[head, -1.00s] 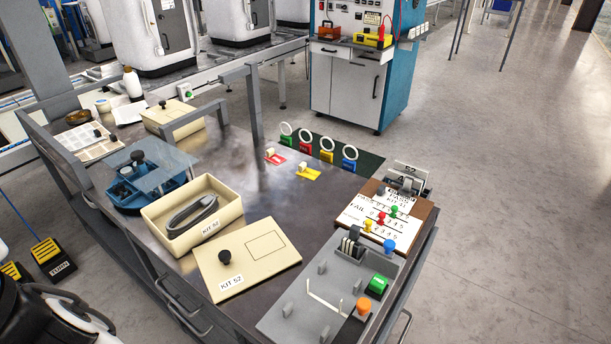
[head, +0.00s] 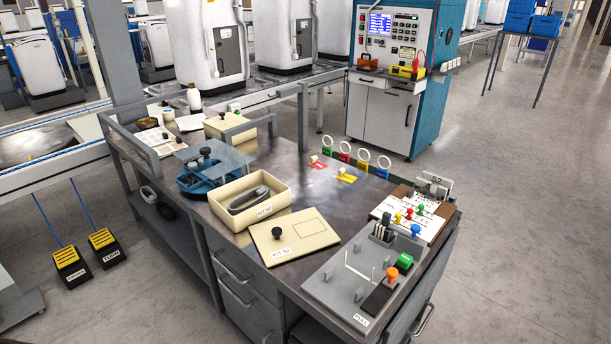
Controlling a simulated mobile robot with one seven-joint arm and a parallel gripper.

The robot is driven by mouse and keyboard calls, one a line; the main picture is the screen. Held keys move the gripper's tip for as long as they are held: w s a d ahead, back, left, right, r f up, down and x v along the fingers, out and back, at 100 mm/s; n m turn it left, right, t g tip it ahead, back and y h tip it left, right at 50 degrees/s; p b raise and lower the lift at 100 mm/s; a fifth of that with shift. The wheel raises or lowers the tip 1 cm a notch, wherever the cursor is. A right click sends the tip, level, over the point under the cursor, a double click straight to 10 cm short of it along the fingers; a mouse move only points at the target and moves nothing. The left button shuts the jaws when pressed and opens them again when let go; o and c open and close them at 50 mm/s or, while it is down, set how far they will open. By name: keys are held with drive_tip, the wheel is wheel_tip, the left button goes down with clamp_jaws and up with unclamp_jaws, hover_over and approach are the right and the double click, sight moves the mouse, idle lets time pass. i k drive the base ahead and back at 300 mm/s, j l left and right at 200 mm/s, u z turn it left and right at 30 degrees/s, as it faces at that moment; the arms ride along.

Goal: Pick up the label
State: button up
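Several things could be the label, and I cannot tell which one is meant. A small red tag (head: 318,162) and a yellow tag (head: 346,175), each with a pale knob, lie flat on the dark workbench top (head: 300,195). A white KIT 52 label (head: 265,210) is on the front of the open cream box (head: 238,189). Another KIT 52 label (head: 281,252) is on the cream lid (head: 311,232) lying in front. A white label (head: 361,320) is on the front edge of the grey fixture (head: 335,290). My gripper is not in view.
Coloured ring-topped holders (head: 345,150) stand along the bench's back edge. A wooden board with pegs (head: 408,215) is at the right. A blue round device (head: 205,172) stands at the left. Two yellow-black pedals (head: 87,255) are on the floor. Floor right of the bench is clear.

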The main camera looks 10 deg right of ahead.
sight(342, 176)
drive_tip(key=u, duration=1.35)
drive_tip(key=k+l+u, duration=0.2)
drive_tip(key=l, duration=0.2)
drive_tip(key=l+u, duration=0.25)
drive_tip(key=l, duration=0.2)
drive_tip(key=k+l, duration=0.15)
drive_tip(key=l, duration=0.3)
drive_tip(key=k+l, duration=0.15)
drive_tip(key=l, duration=0.3)
drive_tip(key=k+l, duration=0.15)
drive_tip(key=l, duration=0.3)
drive_tip(key=k+l, duration=0.15)
drive_tip(key=l, duration=0.3)
drive_tip(key=k+l, duration=0.15)
drive_tip(key=l, duration=0.35)
drive_tip(key=k+l, duration=0.15)
drive_tip(key=l, duration=0.3)
drive_tip(key=k+l, duration=0.1)
drive_tip(key=l, duration=0.35)
drive_tip(key=k+l, duration=0.15)
drive_tip(key=l, duration=0.3)
drive_tip(key=i, duration=0.5)
